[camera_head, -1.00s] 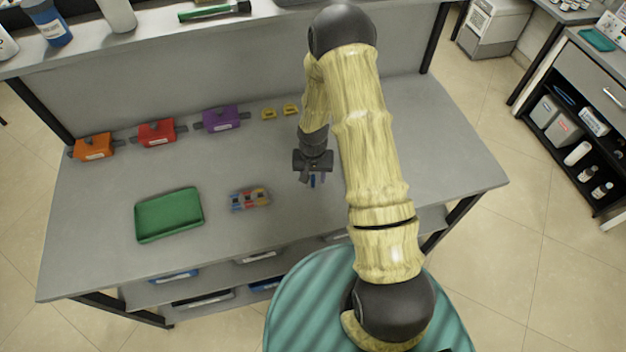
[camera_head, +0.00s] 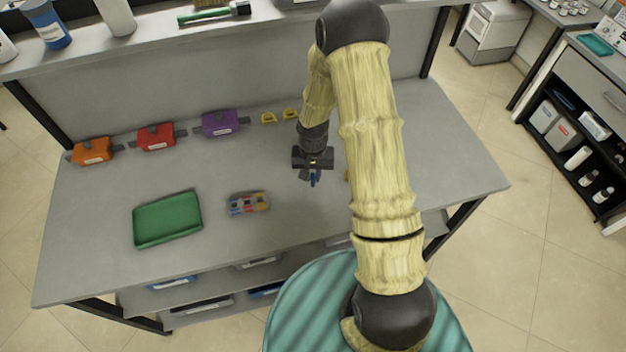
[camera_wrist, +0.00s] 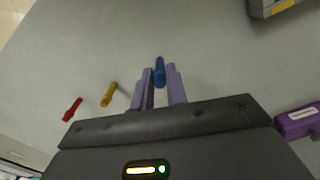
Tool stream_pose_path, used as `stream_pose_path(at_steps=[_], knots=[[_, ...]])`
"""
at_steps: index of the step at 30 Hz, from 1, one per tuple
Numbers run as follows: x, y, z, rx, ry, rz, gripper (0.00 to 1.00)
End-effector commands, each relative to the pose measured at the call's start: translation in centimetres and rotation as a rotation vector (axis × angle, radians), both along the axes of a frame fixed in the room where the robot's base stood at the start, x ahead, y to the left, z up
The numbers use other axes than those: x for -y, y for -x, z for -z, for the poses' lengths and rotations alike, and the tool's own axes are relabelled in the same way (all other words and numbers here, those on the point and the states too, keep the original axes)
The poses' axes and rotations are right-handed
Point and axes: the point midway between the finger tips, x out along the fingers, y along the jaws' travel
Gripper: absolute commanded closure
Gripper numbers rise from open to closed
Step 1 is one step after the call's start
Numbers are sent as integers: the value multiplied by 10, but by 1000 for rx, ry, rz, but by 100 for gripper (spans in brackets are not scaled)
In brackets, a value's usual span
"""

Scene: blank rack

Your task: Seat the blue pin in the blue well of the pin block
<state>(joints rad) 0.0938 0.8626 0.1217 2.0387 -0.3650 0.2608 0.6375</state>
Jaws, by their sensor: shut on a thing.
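My gripper (camera_head: 312,176) is shut on the blue pin (camera_head: 313,181) over the middle of the table, to the right of the pin block. In the wrist view the blue pin (camera_wrist: 159,70) sticks out between the two purple fingers of my gripper (camera_wrist: 161,85). The pin block (camera_head: 248,204) is a small grey block with blue, red and yellow parts, right of the green tray. A corner of a grey block-like thing shows at the top right of the wrist view. The exact height of the pin above the table is hard to tell.
A red pin (camera_wrist: 73,109) and a yellow pin (camera_wrist: 108,95) are near my gripper. A green tray (camera_head: 167,218) lies left of the block. Orange (camera_head: 92,151), red (camera_head: 157,137) and purple (camera_head: 222,124) boxes and two small yellow pieces (camera_head: 279,116) line the back.

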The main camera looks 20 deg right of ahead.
Motion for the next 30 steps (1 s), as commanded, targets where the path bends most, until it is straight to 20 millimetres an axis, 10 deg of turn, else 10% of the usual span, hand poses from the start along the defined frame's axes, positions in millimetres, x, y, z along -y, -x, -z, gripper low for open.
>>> stream_pose_path(at_steps=[13,30], knots=[[0,-1,-63,3,0,-1,100],[0,0,-68,0,0,0,100]])
